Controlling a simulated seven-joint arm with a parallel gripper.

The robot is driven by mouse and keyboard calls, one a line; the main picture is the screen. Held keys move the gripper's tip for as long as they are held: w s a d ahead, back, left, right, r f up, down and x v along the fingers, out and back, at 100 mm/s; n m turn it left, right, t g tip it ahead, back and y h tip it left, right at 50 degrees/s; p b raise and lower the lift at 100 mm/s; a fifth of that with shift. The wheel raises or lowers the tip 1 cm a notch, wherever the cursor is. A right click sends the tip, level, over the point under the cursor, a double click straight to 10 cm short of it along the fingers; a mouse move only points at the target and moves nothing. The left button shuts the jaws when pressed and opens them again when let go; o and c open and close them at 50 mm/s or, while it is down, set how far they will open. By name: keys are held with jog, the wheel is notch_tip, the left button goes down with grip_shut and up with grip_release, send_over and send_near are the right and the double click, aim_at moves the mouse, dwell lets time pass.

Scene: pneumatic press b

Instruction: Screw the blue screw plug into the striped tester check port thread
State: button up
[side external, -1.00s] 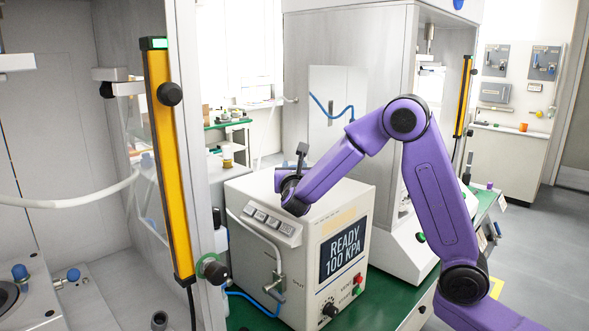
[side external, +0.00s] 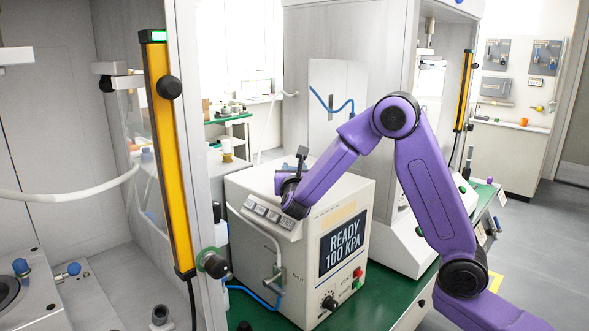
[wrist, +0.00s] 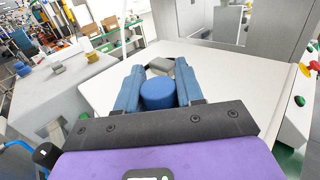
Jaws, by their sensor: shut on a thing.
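In the wrist view, the two blue fingers of my gripper (wrist: 160,88) are shut on the blue screw plug (wrist: 158,94), its round top facing the camera. The pale top of a cabinet (wrist: 215,62) lies beyond the fingers. In the side external view, my wrist is at the far left end of the top of the tester (side external: 323,182), a pale box whose screen reads READY 100 KPA. My fingers and the plug are hidden there. I cannot make out stripes or the check port thread, nor whether the plug touches it.
A yellow light-curtain post (side external: 168,160) stands left of the tester. A blue tube (side external: 250,296) runs low at the tester's left side. Other blue knobs (side external: 73,268) sit on the fixture at lower left. The green bench (side external: 355,315) is clear in front of the tester.

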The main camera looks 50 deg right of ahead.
jog(key=shift+f, duration=0.25)
jog(key=o, duration=1.1)
jog(key=shift+a, duration=0.1)
jog(key=v, duration=1.7)
jog(key=shift+s, duration=0.15)
